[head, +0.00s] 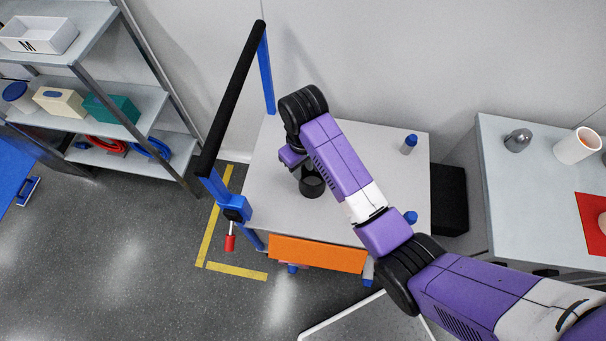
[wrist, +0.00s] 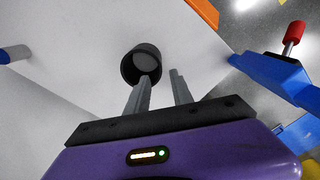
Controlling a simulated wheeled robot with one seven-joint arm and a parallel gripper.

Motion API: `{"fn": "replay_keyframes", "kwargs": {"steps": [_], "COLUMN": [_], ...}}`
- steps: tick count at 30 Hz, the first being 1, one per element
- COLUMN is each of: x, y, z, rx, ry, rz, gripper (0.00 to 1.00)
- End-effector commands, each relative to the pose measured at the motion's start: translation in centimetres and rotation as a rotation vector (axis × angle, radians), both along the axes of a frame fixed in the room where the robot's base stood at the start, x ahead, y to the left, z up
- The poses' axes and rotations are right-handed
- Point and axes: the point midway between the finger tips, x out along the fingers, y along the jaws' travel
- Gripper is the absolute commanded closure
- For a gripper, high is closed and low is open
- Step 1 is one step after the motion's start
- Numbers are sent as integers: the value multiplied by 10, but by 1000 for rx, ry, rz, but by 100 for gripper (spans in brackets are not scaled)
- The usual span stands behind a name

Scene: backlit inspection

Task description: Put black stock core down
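The black stock core (head: 312,184) is a short dark hollow cylinder. It appears to stand upright on the light grey top of the wheeled cart (head: 360,150), just below and right of my gripper in the head view. In the wrist view the core (wrist: 142,64) is beyond my gripper (wrist: 161,76), its open end facing the camera. The two fingers are apart with a gap between them. The left finger overlaps the core's near edge in the picture; the right finger is clear of it. I cannot tell whether the left finger touches it.
Blue posts with a black push bar (head: 235,95) edge the cart's left side, and a red-handled item (head: 230,240) hangs there. A blue-capped bottle (head: 409,144) stands at the cart's back right. A grey cabinet (head: 540,190) is right; shelving (head: 140,105) is left.

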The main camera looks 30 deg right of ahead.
Motion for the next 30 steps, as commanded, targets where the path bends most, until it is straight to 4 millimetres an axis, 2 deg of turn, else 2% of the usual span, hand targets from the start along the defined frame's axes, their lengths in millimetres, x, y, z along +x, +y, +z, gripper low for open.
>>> {"fn": "replay_keyframes", "kwargs": {"steps": [3, 6, 17, 20, 23, 27, 30], "x": [0, 0, -1, -5, -17, -46, -69], "y": [0, 0, 0, 2, 9, 20, 26], "z": [18, 28, 34, 27, 8, -25, -40], "rx": [0, 0, 1, 8, 28, 73, 102], "ry": [-1, 0, 1, -13, -59, -178, -276], "rz": [0, 0, 0, -3, -12, -42, -69], "gripper": [72, 72, 72, 72, 72, 72, 72]}}
